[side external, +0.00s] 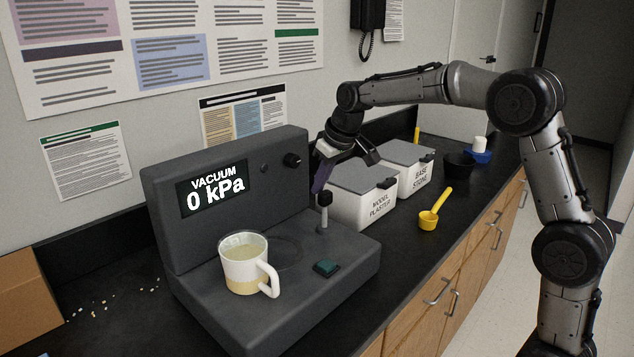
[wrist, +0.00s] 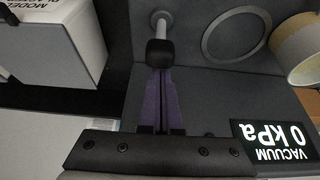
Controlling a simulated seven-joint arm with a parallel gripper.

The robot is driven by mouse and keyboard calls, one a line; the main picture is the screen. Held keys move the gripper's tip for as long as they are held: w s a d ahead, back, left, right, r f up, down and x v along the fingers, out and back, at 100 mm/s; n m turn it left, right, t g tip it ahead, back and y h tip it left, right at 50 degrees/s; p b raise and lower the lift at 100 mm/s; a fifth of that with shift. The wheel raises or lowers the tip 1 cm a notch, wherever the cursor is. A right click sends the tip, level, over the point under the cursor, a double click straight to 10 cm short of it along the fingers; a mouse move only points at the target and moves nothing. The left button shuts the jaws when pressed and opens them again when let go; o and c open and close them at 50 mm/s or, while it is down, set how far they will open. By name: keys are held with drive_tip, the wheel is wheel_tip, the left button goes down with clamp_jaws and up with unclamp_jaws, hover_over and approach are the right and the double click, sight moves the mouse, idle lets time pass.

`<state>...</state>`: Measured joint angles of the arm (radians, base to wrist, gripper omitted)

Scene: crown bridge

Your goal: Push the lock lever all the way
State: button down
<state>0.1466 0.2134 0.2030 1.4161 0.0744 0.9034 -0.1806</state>
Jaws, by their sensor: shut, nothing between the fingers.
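The lock lever (side external: 324,212) is a light metal rod with a black knob. It stands roughly upright on the base of the dark grey vacuum machine (side external: 330,262). The knob also shows in the wrist view (wrist: 161,53), at the upper middle, with its rod beyond. My gripper (side external: 317,187) has purple fingers, shut and empty, pointing down close to the knob. In the wrist view the fingertips (wrist: 160,74) end right at the knob's near edge. I cannot tell whether they touch it. The machine's display (side external: 215,190) reads VACUUM 0 kPa.
A white mug (side external: 242,272) with pale contents stands on the machine's base, left of the lever. White bins, MODEL PLASTER (side external: 358,210) and BASE STONE (side external: 416,180), stand close right. A yellow scoop (side external: 429,221) lies on the counter.

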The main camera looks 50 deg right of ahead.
sight(329, 202)
drive_tip(key=shift+s+t, duration=0.6)
drive_tip(key=shift+s, duration=0.4)
drive_tip(key=shift+s+f, duration=0.15)
drive_tip(key=shift+s, duration=0.5)
drive_tip(key=shift+s+f, duration=0.15)
drive_tip(key=shift+s, duration=0.5)
drive_tip(key=s+a+r+n+t, duration=0.1)
drive_tip(key=s+a+r, duration=0.2)
drive_tip(key=s+r, duration=0.35)
drive_tip(key=s+a+r, duration=0.2)
drive_tip(key=s+r, duration=0.1)
drive_tip(key=s, duration=0.7)
drive_tip(key=s+a+f+m+g, duration=0.1)
drive_tip(key=s+f, duration=0.9)
drive_tip(key=s, duration=0.3)
drive_tip(key=shift+s+a+f, duration=0.15)
drive_tip(key=shift+s+f, duration=0.15)
drive_tip(key=shift+s, duration=0.05)
